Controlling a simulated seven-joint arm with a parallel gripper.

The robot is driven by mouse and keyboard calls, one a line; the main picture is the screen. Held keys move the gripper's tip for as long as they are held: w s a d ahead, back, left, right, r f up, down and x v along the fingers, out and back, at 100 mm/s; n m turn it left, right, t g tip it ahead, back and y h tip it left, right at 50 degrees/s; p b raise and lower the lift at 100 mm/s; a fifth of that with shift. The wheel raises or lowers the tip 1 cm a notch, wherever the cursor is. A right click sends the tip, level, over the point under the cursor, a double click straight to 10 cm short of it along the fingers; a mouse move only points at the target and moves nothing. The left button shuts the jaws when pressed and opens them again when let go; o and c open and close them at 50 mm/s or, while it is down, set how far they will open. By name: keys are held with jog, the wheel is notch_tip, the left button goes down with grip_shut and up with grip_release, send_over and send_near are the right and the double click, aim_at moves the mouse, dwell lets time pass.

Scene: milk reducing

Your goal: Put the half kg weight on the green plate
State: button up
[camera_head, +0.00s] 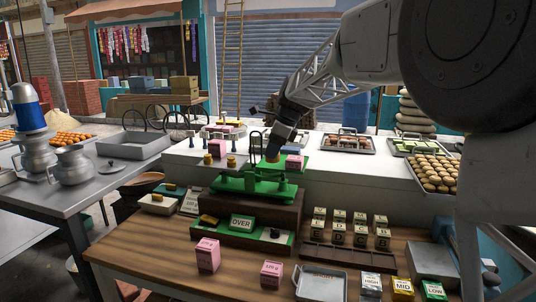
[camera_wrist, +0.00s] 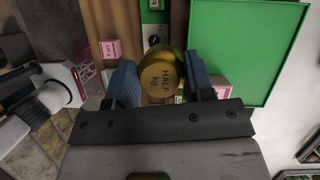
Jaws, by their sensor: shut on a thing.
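The half kg weight (camera_wrist: 162,74) is a round gold piece marked "HALF kg", held between the blue fingers of my gripper (camera_wrist: 165,85) in the wrist view. In the head view my gripper (camera_head: 274,146) is above the green balance (camera_head: 255,185), with a small orange-gold part of the weight (camera_head: 272,156) showing at its tip. The green plate (camera_wrist: 245,45) is a flat square with a raised rim, to the right of the weight in the wrist view. In the head view the plate (camera_head: 299,168) is partly hidden by a pink box.
A pink box (camera_head: 294,162) is at the green plate. Another pink box (camera_head: 217,148) and small gold weights (camera_head: 231,161) stand to the left. An "OVER" sign (camera_head: 242,222), pink cartons (camera_head: 207,254) and lettered blocks (camera_head: 360,228) occupy the wooden counter in front.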

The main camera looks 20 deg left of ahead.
jog(key=shift+w+a+f, duration=0.1)
jog(key=shift+w+a, duration=0.5)
jog(key=shift+w, duration=0.5)
jog(key=shift+w+a+f, duration=0.1)
jog(key=shift+w+a, duration=0.45)
jog(key=shift+w, duration=0.6)
jog(key=shift+w+a+f, duration=0.1)
jog(key=shift+w+a, duration=0.5)
jog(key=shift+w, duration=0.5)
jog(key=shift+f, duration=1.75)
jog(key=shift+f, duration=0.1)
jog(key=o, duration=1.3)
jog(key=shift+f, duration=0.1)
jog(key=shift+c, duration=0.2)
jog(key=v, duration=1.2)
jog(key=shift+s, duration=0.1)
